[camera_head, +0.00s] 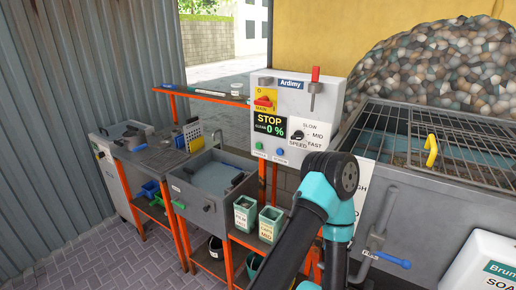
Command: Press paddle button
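A light grey control box (325,101) labelled Ardimy stands in the middle of the camera_head view. A green button (259,146) and a blue button (280,151) sit along its lower front. The small labels under them are too small to read, so I cannot tell which is the paddle button. The box's display (270,124) reads STOP and 0 %. A teal and dark arm of mine rises from the bottom in front of the box's lower right. Neither gripper shows in this view.
A red-handled lever (315,75), a red and yellow main switch (265,101) and a speed knob (297,135) are also on the box. Two green bins (245,213) (270,224) stand below. A grey tank with a wire grate (465,150) is at right.

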